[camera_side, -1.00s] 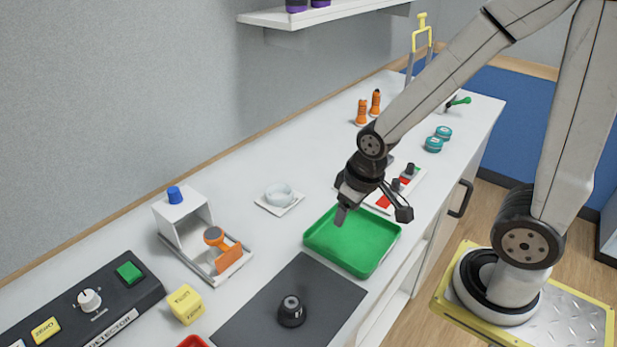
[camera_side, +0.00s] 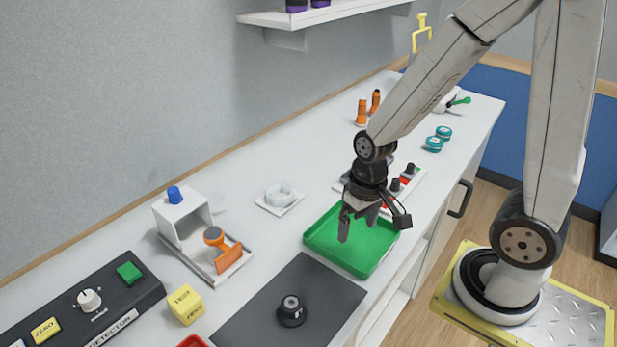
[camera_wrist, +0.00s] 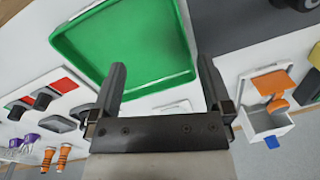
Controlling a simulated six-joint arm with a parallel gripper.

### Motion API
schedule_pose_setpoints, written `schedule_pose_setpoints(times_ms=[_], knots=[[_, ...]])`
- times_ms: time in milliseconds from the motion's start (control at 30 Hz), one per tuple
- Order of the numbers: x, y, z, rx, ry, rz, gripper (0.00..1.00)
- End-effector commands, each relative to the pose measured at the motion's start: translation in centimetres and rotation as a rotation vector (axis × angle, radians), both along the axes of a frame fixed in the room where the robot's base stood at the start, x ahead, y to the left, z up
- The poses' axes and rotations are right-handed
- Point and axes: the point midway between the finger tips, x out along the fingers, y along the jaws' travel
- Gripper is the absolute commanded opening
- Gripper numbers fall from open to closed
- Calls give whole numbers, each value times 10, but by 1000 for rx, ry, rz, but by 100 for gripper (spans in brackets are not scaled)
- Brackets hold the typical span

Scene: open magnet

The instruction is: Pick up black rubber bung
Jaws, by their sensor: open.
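A short black round piece (camera_side: 291,312), which looks like the black rubber bung, stands on the dark grey mat (camera_side: 318,282) at the front of the bench. In the wrist view a dark piece (camera_wrist: 296,6) on the mat is cut off by the top right edge. My gripper (camera_side: 359,224) is open and empty. It hangs above the green tray (camera_side: 345,262), beyond the mat and apart from the bung. In the wrist view the jaws (camera_wrist: 162,72) are spread, with the tray's rim beyond them.
A yellow TEST block (camera_side: 185,305) and a detector panel (camera_side: 85,305) lie left of the mat. A white stand with an orange-handled piece (camera_side: 228,252) and a white cup (camera_side: 279,194) are behind. Black knobs on red-and-white plates (camera_side: 402,188) are close behind my gripper.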

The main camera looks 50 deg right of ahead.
Motion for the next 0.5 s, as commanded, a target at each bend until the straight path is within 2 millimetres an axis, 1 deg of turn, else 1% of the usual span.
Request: schedule_pose_setpoints(times_ms=[33,100,300,500], knots=[[-6,1,-7,36,60,-65,100],[-15,5,-15,93,145,-160,100],[-31,24,-29,290,384,-443,100],[-31,45,-35,516,587,-719,100]])
